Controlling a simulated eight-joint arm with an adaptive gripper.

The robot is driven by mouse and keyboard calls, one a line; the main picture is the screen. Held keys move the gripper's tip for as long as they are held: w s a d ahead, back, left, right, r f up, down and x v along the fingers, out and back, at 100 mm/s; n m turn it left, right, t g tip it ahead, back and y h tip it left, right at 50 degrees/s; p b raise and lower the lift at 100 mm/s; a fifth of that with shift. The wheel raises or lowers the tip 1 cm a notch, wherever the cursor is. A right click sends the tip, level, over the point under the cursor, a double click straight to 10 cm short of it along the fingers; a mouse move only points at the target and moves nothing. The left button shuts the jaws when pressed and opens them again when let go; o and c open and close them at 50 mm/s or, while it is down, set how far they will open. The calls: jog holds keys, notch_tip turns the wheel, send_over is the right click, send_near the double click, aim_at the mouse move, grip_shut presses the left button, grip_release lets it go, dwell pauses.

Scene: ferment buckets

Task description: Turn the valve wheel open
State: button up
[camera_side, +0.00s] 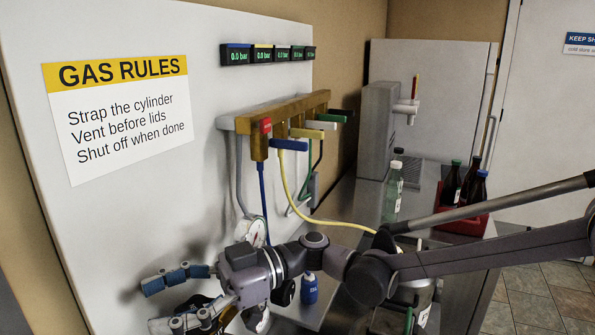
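My gripper (152,306) is at the lower left, its fingers spread wide and pointing left in front of the white panel. I cannot make out a valve wheel for certain. A small dark shape shows between the fingers, but I cannot tell if it is a wheel or part of my gripper. A pressure gauge (257,233) stands just above my wrist, partly hidden by it. A brass manifold (285,113) on the panel carries a red-tagged block and coloured levers, including a blue lever (289,145). My gripper is well below the manifold.
A yellow hose (300,203) and blue hose (263,195) hang from the manifold. Displays (263,55) above read 0.0 bar.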

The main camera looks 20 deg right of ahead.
notch_tip(320, 180, up, 6)
dwell(0.4)
jog(key=shift+o, duration=0.3)
jog(key=shift+o, duration=1.2)
jog(key=m+t+h, duration=0.2)
jog(key=m+t, duration=0.6)
jog(key=t, duration=0.4)
send_near(178, 309)
jog(key=x, duration=0.7)
jog(key=shift+w+f, duration=0.2)
jog(key=shift+w, duration=0.05)
